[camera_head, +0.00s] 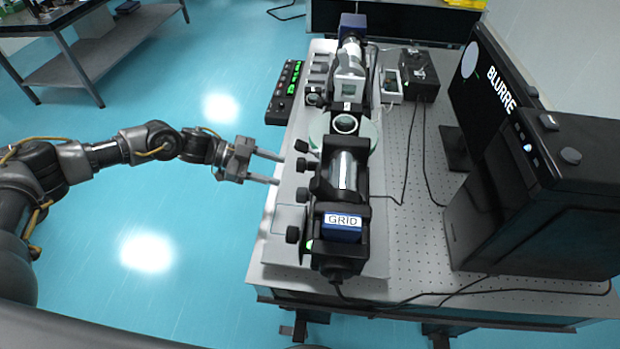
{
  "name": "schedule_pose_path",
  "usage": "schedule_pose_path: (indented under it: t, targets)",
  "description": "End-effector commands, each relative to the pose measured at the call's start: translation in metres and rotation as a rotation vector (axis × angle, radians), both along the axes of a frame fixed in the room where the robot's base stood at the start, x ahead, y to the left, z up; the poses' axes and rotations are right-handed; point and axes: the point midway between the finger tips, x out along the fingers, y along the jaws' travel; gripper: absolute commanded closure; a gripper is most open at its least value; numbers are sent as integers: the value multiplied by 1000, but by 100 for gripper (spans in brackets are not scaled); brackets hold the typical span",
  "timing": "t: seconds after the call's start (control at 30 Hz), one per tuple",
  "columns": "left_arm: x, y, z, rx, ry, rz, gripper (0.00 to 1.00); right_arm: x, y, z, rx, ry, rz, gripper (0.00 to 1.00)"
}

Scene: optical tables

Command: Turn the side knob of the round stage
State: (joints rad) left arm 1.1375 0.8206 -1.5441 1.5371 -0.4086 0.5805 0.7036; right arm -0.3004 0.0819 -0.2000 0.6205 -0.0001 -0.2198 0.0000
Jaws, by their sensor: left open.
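The round stage (369,138) is a pale disc under a ring-shaped lens mount (345,124), midway along the optical assembly. Several black knobs stick out from the assembly's left side. One knob (301,146) sits nearest the disc's left edge, and another knob (301,164) is just below it; I cannot tell for certain which belongs to the stage. My left gripper (281,169) is open and empty, its two fingers pointing right toward these knobs, with a small gap in the picture. My right gripper is not in view.
More knobs (302,195) line the near left side, by the block labelled GRID (343,222). A black control box (285,92) hangs at the table's left edge. A monitor (490,85) and black computer case (545,195) stand right. The perforated tabletop (420,200) between is mostly clear, crossed by cables.

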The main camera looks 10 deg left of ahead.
Motion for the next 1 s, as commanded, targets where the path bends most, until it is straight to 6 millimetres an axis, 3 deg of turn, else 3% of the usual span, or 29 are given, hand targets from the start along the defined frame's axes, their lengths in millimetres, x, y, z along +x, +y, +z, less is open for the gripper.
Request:
schedule_pose_path:
  t: [0.23, 0.7, 1.0]
  targets:
    - [-3, -7, -1, 0, 11, -10, 50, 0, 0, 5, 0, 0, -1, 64]
    - [3, -81, -30, 0, 8, -9, 50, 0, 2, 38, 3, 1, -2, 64]
    - [5, -100, -40, -1, 6, -7, 50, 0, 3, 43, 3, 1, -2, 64]
